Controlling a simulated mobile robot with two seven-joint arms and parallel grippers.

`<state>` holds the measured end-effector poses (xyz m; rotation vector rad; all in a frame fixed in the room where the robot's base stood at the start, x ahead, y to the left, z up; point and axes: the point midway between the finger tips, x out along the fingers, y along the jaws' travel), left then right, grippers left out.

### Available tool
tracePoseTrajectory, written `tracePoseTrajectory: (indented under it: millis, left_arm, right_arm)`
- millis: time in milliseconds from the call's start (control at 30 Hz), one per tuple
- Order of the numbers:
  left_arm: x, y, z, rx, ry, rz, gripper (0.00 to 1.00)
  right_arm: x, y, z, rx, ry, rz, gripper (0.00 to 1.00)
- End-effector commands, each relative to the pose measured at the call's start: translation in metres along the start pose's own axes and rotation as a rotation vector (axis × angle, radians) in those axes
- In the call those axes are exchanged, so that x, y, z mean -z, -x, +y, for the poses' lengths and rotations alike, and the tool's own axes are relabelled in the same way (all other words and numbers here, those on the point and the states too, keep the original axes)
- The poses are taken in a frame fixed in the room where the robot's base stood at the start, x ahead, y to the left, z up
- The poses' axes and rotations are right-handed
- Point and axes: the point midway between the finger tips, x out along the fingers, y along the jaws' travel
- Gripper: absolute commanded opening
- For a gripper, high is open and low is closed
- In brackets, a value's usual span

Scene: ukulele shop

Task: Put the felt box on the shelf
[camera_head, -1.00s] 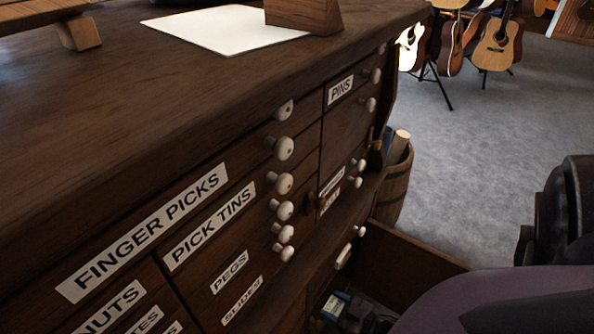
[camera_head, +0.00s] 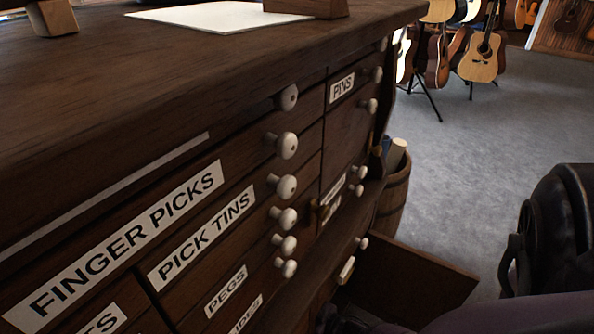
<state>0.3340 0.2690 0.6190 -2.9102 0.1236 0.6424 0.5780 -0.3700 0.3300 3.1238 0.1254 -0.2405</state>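I cannot make out a felt box or a shelf for it in this view. A dark wooden drawer cabinet (camera_head: 120,110) fills the left and middle, with white knobs and labels such as FINGER PICKS (camera_head: 120,243), PICK TINS (camera_head: 200,238) and PINS (camera_head: 342,88). A low drawer (camera_head: 410,280) stands open at the bottom middle; dark shapes at the picture's lower edge hide most of its inside. No fingertips of either gripper show.
White paper (camera_head: 215,16) and a wooden block (camera_head: 310,8) lie on the cabinet top. A wooden barrel (camera_head: 393,195) stands beside the cabinet. A bulky black object (camera_head: 560,215) is at right. Grey carpet (camera_head: 455,165) is clear towards several guitars (camera_head: 482,55) on stands.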

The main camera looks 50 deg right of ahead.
Motion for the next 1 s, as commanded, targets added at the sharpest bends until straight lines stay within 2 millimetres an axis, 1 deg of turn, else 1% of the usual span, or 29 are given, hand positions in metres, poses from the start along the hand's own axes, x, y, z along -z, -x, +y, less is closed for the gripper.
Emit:
tracePoseTrajectory:
  millis: [33, 300, 433, 467, 600, 1000]
  left_arm:
    - [-0.0016, 0.0001, -0.0001, 0.001, 0.002, 0.002, 0.55]
    - [0.0011, -0.0002, -0.0005, 0.001, 0.003, 0.012, 0.55]
    - [0.0010, -0.0002, -0.0005, 0.001, 0.003, 0.012, 0.55]
    - [0.0009, -0.0003, -0.0004, 0.001, 0.003, 0.011, 0.55]
    - [0.0009, -0.0003, -0.0004, 0.001, 0.003, 0.011, 0.55]
    - [0.0013, -0.0003, -0.0005, 0.001, 0.003, 0.012, 0.55]
  right_arm:
    - [-0.0047, 0.0005, 0.0000, -0.001, 0.000, -0.003, 0.36]
    - [-0.0023, -0.0013, 0.0002, 0.000, 0.000, 0.003, 0.36]
    - [-0.0048, -0.0018, 0.0002, 0.000, 0.000, 0.002, 0.36]
    - [-0.0047, -0.0017, 0.0001, 0.000, 0.000, 0.003, 0.61]
    - [-0.0046, -0.0015, 0.0001, 0.000, 0.000, 0.003, 0.82]
    - [-0.0020, 0.0003, 0.0002, 0.000, 0.000, 0.002, 0.83]
